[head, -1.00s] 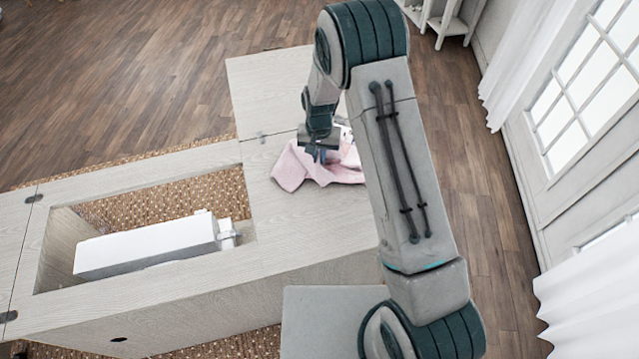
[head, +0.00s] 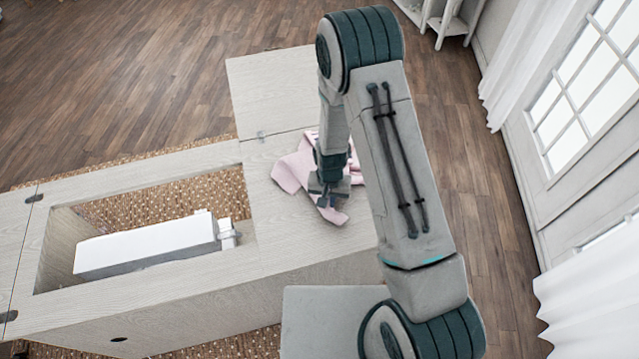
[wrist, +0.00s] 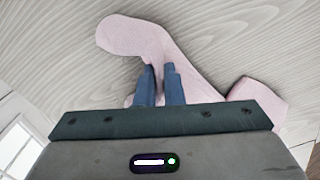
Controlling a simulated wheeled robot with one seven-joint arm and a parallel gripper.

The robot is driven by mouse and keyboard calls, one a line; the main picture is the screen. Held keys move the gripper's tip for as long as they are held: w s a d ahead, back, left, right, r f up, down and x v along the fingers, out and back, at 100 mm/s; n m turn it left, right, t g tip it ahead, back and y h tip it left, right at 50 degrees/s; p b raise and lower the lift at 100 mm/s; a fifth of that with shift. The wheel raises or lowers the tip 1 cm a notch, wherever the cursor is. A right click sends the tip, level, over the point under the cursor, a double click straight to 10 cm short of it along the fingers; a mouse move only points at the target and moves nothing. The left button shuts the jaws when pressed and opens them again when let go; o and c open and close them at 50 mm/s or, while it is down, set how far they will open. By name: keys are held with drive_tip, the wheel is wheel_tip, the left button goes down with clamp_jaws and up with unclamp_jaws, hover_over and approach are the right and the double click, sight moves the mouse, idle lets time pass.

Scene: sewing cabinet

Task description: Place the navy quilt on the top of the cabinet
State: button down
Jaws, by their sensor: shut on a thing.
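A pink cloth (head: 291,172) lies crumpled on the pale wood cabinet top (head: 285,240), right of the cabinet's opening. I see no navy quilt in either view. My gripper (head: 328,203) points down at the near part of the cloth. In the wrist view its two blue fingers (wrist: 159,70) are close together on the pink cloth (wrist: 140,38), gripping a fold of it. The cloth spreads to both sides of the fingers there. My arm and gripper hide part of the cloth in the head view.
A rectangular opening in the cabinet holds a white sewing machine (head: 150,247). A hinged pale leaf (head: 270,90) extends beyond the far edge of the top. Bare cabinet surface lies in front of the cloth. A window (head: 590,90) and white curtains are at right.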

drive_tip(key=c, duration=1.2)
unclamp_jaws()
drive_tip(key=shift+r, duration=0.1)
